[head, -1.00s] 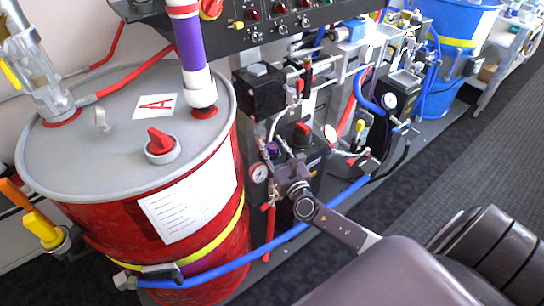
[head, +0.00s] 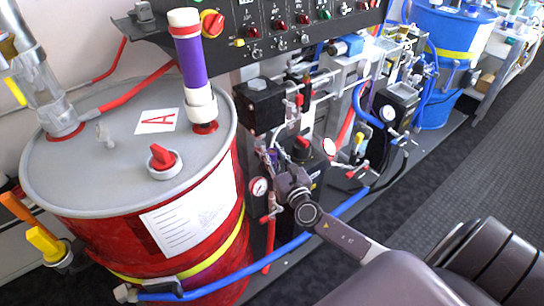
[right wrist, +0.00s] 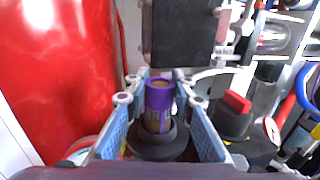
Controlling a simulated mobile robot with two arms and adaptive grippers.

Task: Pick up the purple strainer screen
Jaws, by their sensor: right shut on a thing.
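The purple strainer screen (right wrist: 159,97) is a short upright cylinder with a purple rim and a tan, open-looking top. In the right wrist view it stands between the two blue-grey finger pads of my right gripper (right wrist: 160,80), which is shut on it. Its lower end meets a dark round part (right wrist: 157,143); I cannot tell whether it sits in it or is clear of it. In the head view my right gripper (head: 282,178) is beside the small pressure gauge (head: 259,187), and the screen is mostly hidden there. My left gripper is not in view.
A red drum (head: 195,260) with a grey lid stands close on the left. A black block (head: 262,105) and a red-knobbed valve (right wrist: 235,103) are close to the gripper. A blue hose (head: 320,225) runs below. Open carpet (head: 430,165) lies to the right.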

